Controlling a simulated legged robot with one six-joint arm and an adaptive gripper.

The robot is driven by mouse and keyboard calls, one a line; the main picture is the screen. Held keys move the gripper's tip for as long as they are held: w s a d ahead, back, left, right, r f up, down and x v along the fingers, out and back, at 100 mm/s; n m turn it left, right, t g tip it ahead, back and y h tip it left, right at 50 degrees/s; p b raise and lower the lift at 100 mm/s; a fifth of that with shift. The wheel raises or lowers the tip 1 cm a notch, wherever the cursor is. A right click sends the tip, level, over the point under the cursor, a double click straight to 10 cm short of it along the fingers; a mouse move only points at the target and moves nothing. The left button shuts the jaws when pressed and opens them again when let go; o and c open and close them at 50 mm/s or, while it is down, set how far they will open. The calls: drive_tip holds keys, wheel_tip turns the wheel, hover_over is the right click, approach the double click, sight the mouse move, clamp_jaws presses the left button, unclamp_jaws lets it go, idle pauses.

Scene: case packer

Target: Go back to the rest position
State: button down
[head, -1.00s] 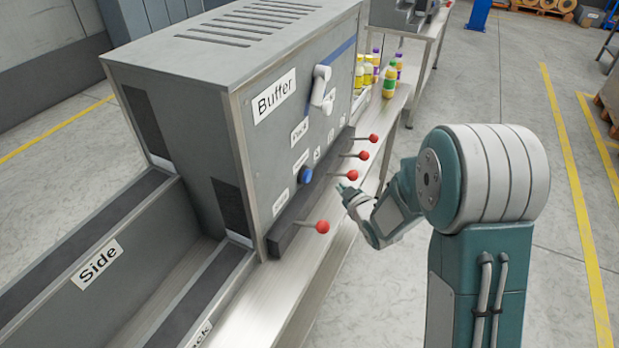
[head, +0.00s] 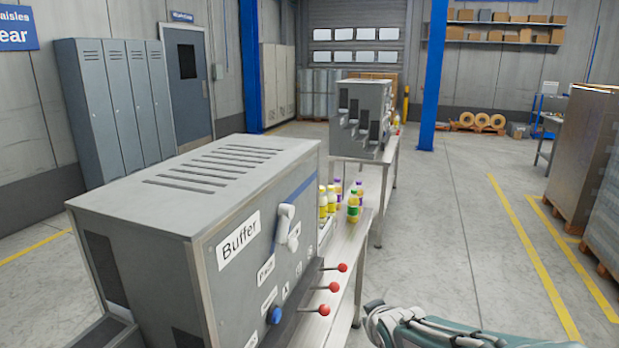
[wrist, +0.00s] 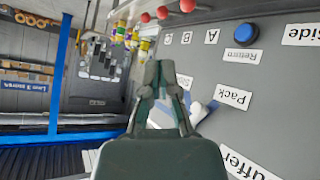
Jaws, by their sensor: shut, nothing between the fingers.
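My gripper (wrist: 158,78) shows in the wrist view with its fingers together and nothing between them. Its tips point toward the upper part of that picture, with the machine's grey panel beyond and to the right. In the head view, part of my teal and white arm (head: 450,332) lies at the bottom right, to the right of the bench and clear of the machine. The grey Buffer machine (head: 180,190) stands at left. Its red-knobbed levers (head: 334,287) stick out toward the arm. The white handle (head: 285,228) and blue button (head: 274,315) are on its front.
Several bottles (head: 353,205) stand on the steel bench (head: 345,245) beyond the machine. A second grey machine (head: 362,115) stands farther back. Lockers (head: 110,100) are at back left, and a wrapped pallet load (head: 585,150) is at right. The floor between bench and pallets is clear.

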drive_tip(key=s+d+r+m+g, duration=0.1)
drive_tip(key=s+r+m+g, duration=0.1)
drive_tip(key=s, duration=0.9)
drive_tip(key=s+d+r+m+g, duration=0.2)
drive_tip(key=s+m, duration=0.1)
drive_tip(key=s, duration=0.8)
drive_tip(key=shift+s+d+r+g+h, duration=0.2)
drive_tip(key=shift+s+r+g+h, duration=0.1)
drive_tip(key=shift+g+h, duration=0.1)
idle(0.7)
